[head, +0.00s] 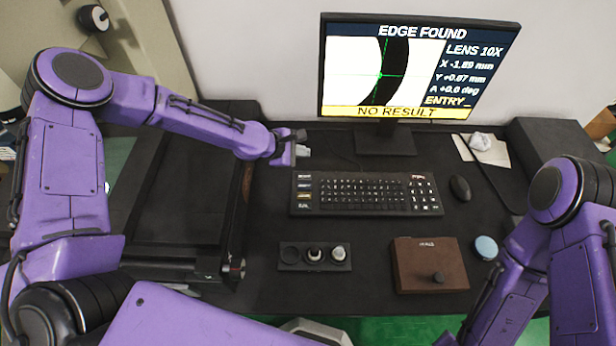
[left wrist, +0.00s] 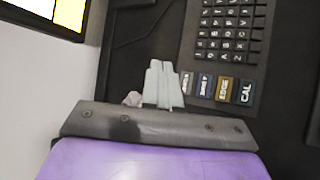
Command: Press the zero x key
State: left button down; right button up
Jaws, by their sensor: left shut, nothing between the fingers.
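The keyboard (head: 365,209) lies on the dark desk below the monitor. At its left end is a column of wide keys. The farthest is a pale grey key (head: 304,175), likely the zero x key; its label is too small to read. In the left wrist view this grey key (left wrist: 187,82) is beside my fingertips, partly hidden by them. My left gripper (head: 302,150) is shut and empty, just beyond the keyboard's far left corner. Its pale fingers also show in the left wrist view (left wrist: 163,72). Contact with the key cannot be told. My right gripper is out of view.
The monitor (head: 420,70) reads EDGE FOUND, X -1.89 mm, NO RESULT. A mouse (head: 460,188) is right of the keyboard. A small black tray (head: 290,262) with round pieces and a brown box (head: 415,254) stand in front. A dark machine bed (head: 178,200) is at left.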

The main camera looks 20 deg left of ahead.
aim_at(302, 179)
pick_arm(q)
jog(key=shift+f+b, duration=3.6)
jog(key=shift+f, duration=0.8)
jog(key=shift+f, duration=0.1)
jog(key=shift+f+b, duration=0.3)
jog(key=shift+b, duration=0.05)
jog(key=shift+s+f+b, duration=0.1)
jog(key=shift+f+b, duration=0.25)
jog(key=shift+r+p, duration=0.65)
jog(key=shift+r, duration=0.15)
notch_tip(302, 179, up, 5)
jog(key=p, duration=0.4)
jog(key=shift+r, duration=0.1)
